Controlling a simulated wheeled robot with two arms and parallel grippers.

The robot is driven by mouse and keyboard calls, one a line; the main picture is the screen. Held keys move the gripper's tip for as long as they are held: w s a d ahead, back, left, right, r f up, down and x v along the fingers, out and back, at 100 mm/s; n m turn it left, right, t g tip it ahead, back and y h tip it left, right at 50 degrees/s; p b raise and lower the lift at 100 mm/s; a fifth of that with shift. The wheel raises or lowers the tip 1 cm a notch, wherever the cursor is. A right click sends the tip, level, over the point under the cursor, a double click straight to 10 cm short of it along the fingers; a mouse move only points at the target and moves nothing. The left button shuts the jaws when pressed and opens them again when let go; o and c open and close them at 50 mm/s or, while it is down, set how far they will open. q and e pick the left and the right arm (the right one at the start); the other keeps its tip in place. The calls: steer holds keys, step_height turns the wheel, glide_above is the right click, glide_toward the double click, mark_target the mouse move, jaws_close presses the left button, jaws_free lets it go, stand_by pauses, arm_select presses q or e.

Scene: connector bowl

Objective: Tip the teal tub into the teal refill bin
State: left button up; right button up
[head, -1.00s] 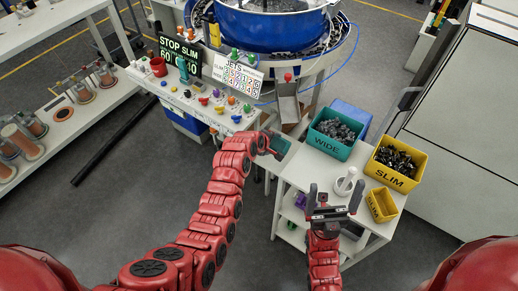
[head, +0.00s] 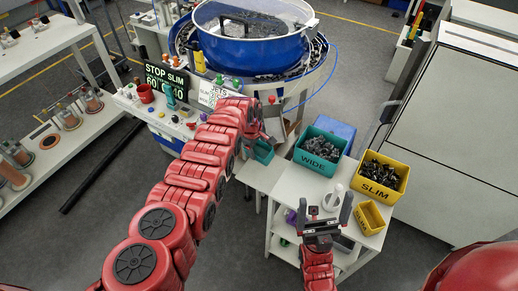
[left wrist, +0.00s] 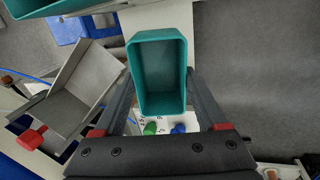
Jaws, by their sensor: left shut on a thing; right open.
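The teal tub (head: 263,152) is small and sits left of the teal refill bin, over the white side table's left edge. My left gripper (head: 258,138) is shut on it. In the left wrist view the tub (left wrist: 158,75) is between the two fingers, its open top facing the camera; no parts can be seen inside. The teal refill bin (head: 308,161), marked WIDE, stands on the side table and holds dark parts. A teal edge at the top left of the left wrist view (left wrist: 50,8) may be this bin. My right gripper (head: 325,208) is open and empty near the table's front.
A yellow SLIM bin (head: 373,187) with dark parts and a smaller yellow tub (head: 370,217) stand right of the teal bin. A white upright object (head: 333,197) is near my right gripper. The blue bowl feeder (head: 255,48) and a metal chute (left wrist: 78,88) are behind.

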arm_select(q)
steer(key=shift+s+a+r, duration=0.1)
steer(key=shift+s+r, duration=0.05)
steer(key=shift+r, duration=0.3)
steer(key=shift+s+r, duration=0.15)
steer(key=shift+a+r+g, duration=0.3)
steer(key=shift+a+r, duration=0.05)
steer(key=shift+r, duration=0.05)
steer(key=shift+s+a+r+y+p, duration=0.1)
steer(key=shift+a+r+y+p, duration=0.2)
steer(key=shift+r, duration=0.25)
steer(key=shift+r, duration=0.1)
